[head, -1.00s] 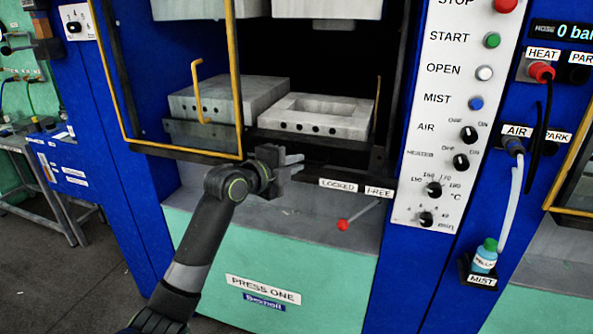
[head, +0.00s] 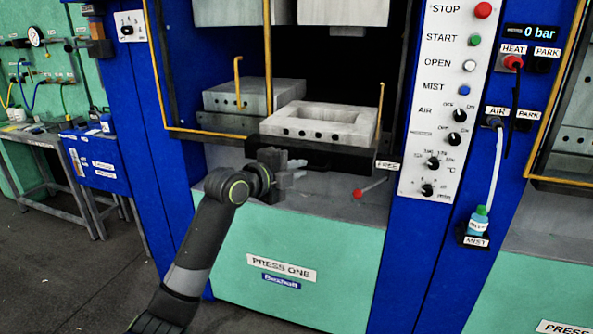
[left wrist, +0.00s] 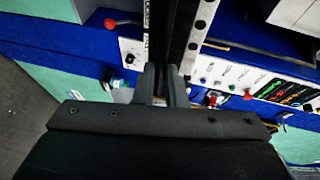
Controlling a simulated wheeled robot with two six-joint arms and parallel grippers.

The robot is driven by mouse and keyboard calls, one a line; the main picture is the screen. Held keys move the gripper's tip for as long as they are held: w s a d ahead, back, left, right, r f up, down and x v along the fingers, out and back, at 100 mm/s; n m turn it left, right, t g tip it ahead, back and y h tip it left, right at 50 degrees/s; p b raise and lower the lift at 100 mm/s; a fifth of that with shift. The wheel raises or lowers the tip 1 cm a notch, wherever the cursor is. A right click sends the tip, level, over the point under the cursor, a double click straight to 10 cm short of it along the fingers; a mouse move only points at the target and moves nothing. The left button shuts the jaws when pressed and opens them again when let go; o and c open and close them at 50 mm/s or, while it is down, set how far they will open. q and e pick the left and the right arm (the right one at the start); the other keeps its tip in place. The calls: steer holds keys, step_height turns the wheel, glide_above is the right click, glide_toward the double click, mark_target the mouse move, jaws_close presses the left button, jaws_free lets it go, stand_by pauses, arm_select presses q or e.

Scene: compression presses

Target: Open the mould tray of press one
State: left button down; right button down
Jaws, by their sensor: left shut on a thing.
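The mould tray of press one is a dark tray (head: 345,160) carrying a pale mould block (head: 280,128) with a rectangular hollow and holes in its front face. It sticks out forward of the darker grey block behind it at the left. My left gripper (head: 293,168) is at the tray's front, left of its middle. In the left wrist view, its fingers (left wrist: 162,85) are shut on a black bar (left wrist: 172,40), which looks like the tray's handle. The exact contact is partly hidden. My right gripper is not in view.
A red-knobbed lever (head: 357,194) lies below the tray, near the FREE label (head: 388,165). A yellow-edged guard frame (head: 160,80) stands left of the opening. The white control panel (head: 440,110) is at the right. Free room lies in front, above the grey ledge.

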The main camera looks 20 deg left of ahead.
arm_select(q)
steer(key=shift+a+f, duration=0.2)
steer(key=shift+f, duration=0.15)
steer(key=c, duration=1.7)
jaws_free()
steer(key=shift+w, duration=0.1)
steer(key=shift+o, duration=1)
steer(key=shift+w+a+f, duration=0.1)
steer(key=shift+w+a, duration=0.1)
steer(key=b+v, duration=0.2)
steer(key=v, duration=1.5)
steer(key=shift+s+r+b, duration=0.2)
steer(key=shift+r+b, duration=0.05)
steer(key=shift+b, duration=0.15)
